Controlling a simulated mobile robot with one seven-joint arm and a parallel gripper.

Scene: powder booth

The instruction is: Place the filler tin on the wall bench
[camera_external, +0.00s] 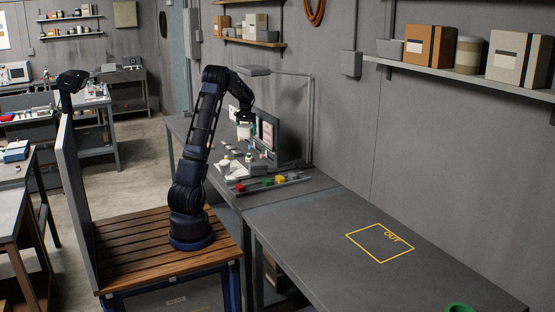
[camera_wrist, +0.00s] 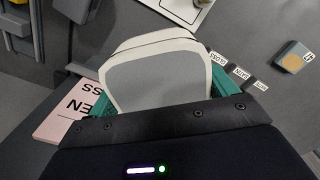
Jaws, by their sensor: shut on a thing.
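My gripper (camera_external: 245,119) is shut on a pale, off-white tin (camera_external: 245,131), which I take to be the filler tin. In the external view it is held above the cluttered far bench. In the wrist view the tin (camera_wrist: 160,78) shows a grey face with a white rim between my teal fingers. Its label, if any, is hidden. A grey bench (camera_external: 335,215) runs along the wall at the right. A yellow outlined square marked OUT (camera_external: 380,242) is on its top, and nothing stands inside the square.
A wall shelf (camera_external: 470,78) with boxes hangs above the near bench. A green round thing (camera_external: 460,308) is at the near edge.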

